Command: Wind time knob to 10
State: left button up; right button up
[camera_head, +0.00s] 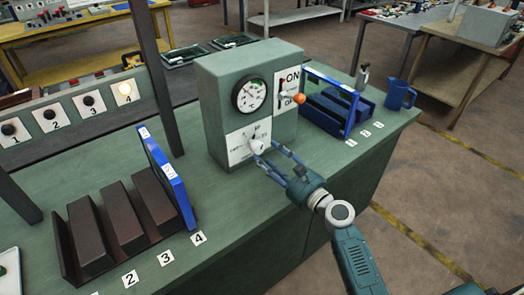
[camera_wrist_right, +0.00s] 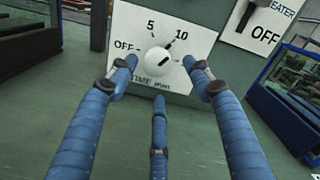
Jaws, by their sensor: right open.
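The time knob (camera_head: 257,146) is a white round dial on a white plate low on the front of a grey-green control box (camera_head: 222,105). In the right wrist view the knob (camera_wrist_right: 158,60) sits among the marks OFF, 5 and 10, with "TIME min" below. A dark slot shows on its face; I cannot tell which mark it points to. My right gripper (camera_head: 268,157) is open in front of the knob. In the wrist view its blue fingers (camera_wrist_right: 163,82) spread left, right and below the knob, apparently not gripping it. My left gripper is not in view.
A blue jug (camera_head: 398,95) stands at the bench's right end.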

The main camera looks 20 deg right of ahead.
jog(key=v, duration=0.7)
jog(key=shift+d+r, duration=0.1)
